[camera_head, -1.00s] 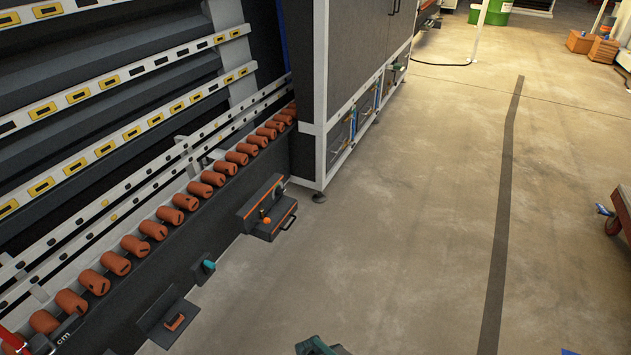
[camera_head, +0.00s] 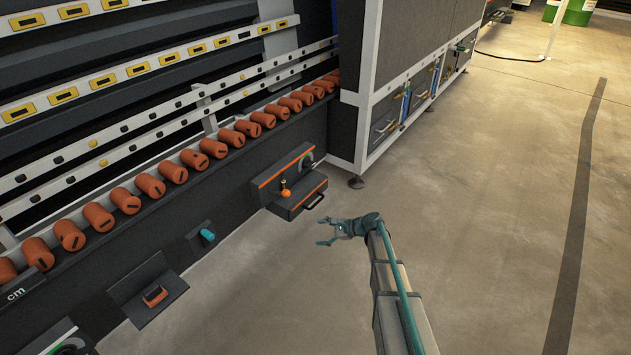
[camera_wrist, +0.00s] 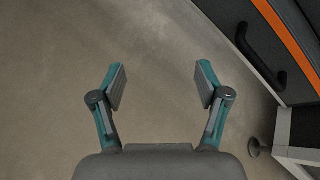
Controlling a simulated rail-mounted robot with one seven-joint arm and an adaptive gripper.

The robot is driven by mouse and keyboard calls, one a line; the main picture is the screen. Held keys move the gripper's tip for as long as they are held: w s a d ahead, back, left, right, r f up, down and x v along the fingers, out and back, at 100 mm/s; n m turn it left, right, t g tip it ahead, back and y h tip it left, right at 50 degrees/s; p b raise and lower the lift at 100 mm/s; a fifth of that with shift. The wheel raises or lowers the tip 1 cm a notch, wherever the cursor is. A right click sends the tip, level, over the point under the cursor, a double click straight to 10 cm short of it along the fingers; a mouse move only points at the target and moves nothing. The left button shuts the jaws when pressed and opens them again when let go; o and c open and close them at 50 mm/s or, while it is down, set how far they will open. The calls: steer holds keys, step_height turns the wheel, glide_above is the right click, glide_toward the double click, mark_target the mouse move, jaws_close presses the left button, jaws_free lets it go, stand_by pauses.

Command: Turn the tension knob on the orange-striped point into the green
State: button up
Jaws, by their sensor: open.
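The orange-striped point (camera_head: 284,177) is a dark box with an orange-edged back plate, mounted low on the machine's front. A small orange-topped lever or knob (camera_head: 285,191) stands on it, and a dark rounded part (camera_head: 306,162) sits at the plate's right end. I cannot tell which is the tension knob, and no green zone is readable. My gripper (camera_head: 323,232) is open and empty, in front of and below the box, apart from it. In the wrist view my gripper (camera_wrist: 160,80) faces bare floor; the box's orange stripe (camera_wrist: 286,40) and black handle (camera_wrist: 258,60) show at upper right.
A row of orange rollers (camera_head: 173,172) runs along the machine above the box. A teal knob (camera_head: 207,235) and a bracket with an orange part (camera_head: 154,296) lie to the left. A cabinet (camera_head: 388,110) stands right of the box. The floor (camera_head: 490,230) to the right is clear.

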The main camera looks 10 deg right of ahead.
steer(key=w+d+r+m+t+y+b, duration=0.1)
steer(key=w+d+r+m+t, duration=0.15)
steer(key=w, duration=0.35)
steer(key=w+d+r+m+t+b, duration=0.1)
steer(key=w+d+r+m, duration=0.1)
steer(key=w+r+m, duration=0.3)
steer(key=m+t+y+b, duration=0.1)
steer(key=m+t+b, duration=0.1)
steer(key=m+t, duration=0.15)
glide_toward(311, 165)
steer(key=b+x, duration=0.2)
steer(key=x, duration=0.7)
steer(key=shift+w+a+f, duration=0.1)
steer(key=shift+w+f, duration=0.05)
steer(key=shift+w, duration=0.2)
steer(key=shift+n, duration=0.3)
steer(key=c, duration=1.2)
